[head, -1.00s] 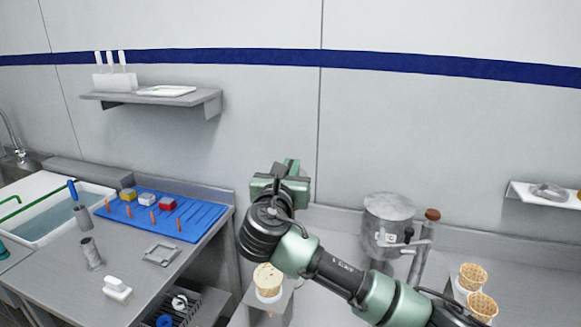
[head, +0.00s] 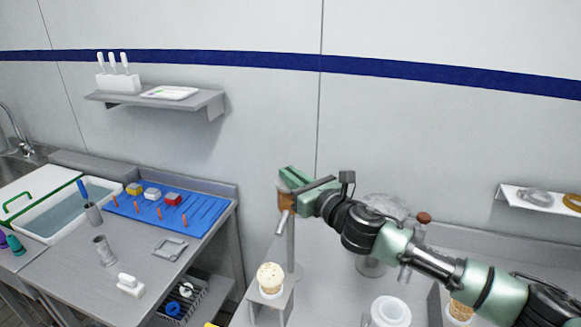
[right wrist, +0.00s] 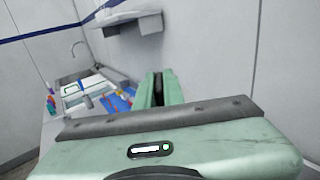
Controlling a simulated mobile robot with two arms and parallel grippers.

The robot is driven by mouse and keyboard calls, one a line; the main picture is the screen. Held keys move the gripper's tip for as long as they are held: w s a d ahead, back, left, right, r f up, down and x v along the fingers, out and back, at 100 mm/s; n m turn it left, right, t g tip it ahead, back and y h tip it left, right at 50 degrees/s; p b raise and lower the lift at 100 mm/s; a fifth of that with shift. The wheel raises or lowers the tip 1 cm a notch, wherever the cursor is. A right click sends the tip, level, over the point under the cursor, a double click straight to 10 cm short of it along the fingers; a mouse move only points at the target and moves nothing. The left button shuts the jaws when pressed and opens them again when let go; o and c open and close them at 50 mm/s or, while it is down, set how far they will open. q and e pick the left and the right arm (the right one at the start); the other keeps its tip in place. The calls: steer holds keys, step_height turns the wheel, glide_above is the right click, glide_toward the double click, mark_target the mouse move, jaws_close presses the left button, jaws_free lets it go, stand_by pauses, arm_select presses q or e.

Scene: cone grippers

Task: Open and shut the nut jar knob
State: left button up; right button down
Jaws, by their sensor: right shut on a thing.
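The nut jar (head: 287,201) is a small brown jar on a grey post, with a slanted spout (head: 283,222) under it. A cone with a speckled pale scoop (head: 270,275) stands upright in a holder below the spout. My right gripper (head: 297,185) is at the jar's top, coming from the right, shut on the knob, which its green fingers hide. In the right wrist view the green fingers (right wrist: 163,90) show beyond the gripper body, and the jar is hidden. My left gripper is not in view.
A steel drum (head: 380,207) stands behind my right arm, with a white tub (head: 390,312) in front. A waffle cone (head: 461,310) is partly behind the arm. The left counter holds a blue mat (head: 200,214) and a sink. A wall shelf (head: 205,100) is at upper left.

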steer(key=shift+w+d+f+n+g+y, duration=0.1)
steer(key=shift+d+n+g+y, duration=0.05)
steer(key=shift+n+g+y, duration=0.95)
steer(key=n+g+y+b, duration=0.2)
steer(key=g+b, duration=0.1)
steer(key=b, duration=0.1)
steer(key=n+g+y+b, duration=0.2)
steer(key=g+b, duration=0.1)
steer(key=b, duration=0.1)
steer(key=shift+f+n, duration=0.15)
steer(key=shift+n, duration=0.15)
steer(key=shift+r+n+g+y+b, duration=0.2)
steer(key=shift+n+g+y+b, duration=0.15)
steer(key=shift+g+b, duration=0.4)
steer(key=c, duration=1.5)
jaws_free()
